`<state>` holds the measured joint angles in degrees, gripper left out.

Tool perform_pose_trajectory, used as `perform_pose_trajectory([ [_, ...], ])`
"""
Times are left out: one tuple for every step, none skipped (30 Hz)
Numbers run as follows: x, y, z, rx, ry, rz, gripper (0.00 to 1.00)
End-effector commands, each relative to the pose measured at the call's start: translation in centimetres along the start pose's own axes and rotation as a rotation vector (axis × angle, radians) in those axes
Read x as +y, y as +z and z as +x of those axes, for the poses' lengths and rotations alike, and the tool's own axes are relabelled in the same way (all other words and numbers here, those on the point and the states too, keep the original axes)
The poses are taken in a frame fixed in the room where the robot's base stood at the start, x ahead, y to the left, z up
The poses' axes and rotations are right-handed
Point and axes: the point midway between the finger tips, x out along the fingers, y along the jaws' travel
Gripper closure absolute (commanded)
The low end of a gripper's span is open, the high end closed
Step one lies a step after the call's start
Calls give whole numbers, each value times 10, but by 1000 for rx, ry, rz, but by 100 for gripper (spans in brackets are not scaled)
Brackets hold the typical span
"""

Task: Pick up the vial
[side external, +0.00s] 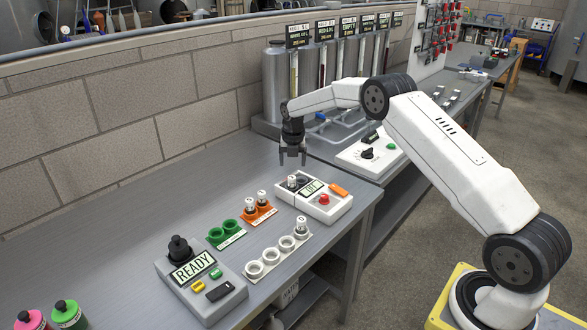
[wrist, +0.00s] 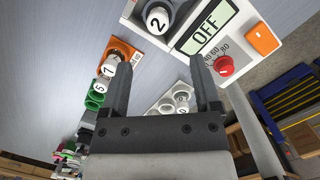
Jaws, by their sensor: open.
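Several white-capped vials show. One vial marked 2 (wrist: 157,18) stands in the OFF device, where it also shows in the side view (side external: 292,181). Another vial (side external: 301,224) stands in the white rack (side external: 278,256). Which vial the task means cannot be told.
The green rack (side external: 225,236) looks empty. A READY box (side external: 203,287) with a black knob stands at the front. The OFF device has a red knob (side external: 323,199) and an orange switch (side external: 339,189). A tank (side external: 278,80) stands behind.

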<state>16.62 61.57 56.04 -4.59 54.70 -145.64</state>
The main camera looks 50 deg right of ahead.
Motion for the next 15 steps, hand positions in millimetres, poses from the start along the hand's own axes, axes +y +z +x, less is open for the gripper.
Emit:
perform_pose_trajectory([
  [-1, 3, 3, 0, -2, -26, 20],
  [-1, 4, 4, 0, -3, -40, 20],
  [-2, 6, 5, 0, -4, -55, 20],
  [-2, 6, 6, 0, -5, -63, 20],
  [-2, 7, 6, 0, -5, -70, 20],
  [-2, 7, 6, 0, -5, -75, 20],
  [-2, 7, 6, 0, -5, -77, 20],
  [-2, 8, 6, 0, -5, -77, 20],
  [-2, 7, 6, 0, -5, -77, 20],
  [-2, 7, 6, 0, -6, -77, 20],
  [-2, 7, 7, 1, -6, -77, 20],
  [-2, 7, 9, 1, -6, -76, 20],
  [-2, 7, 11, 1, -6, -76, 20],
  [-2, 7, 13, 1, -6, -76, 20],
  [-2, 7, 16, 1, -6, -76, 20],
])
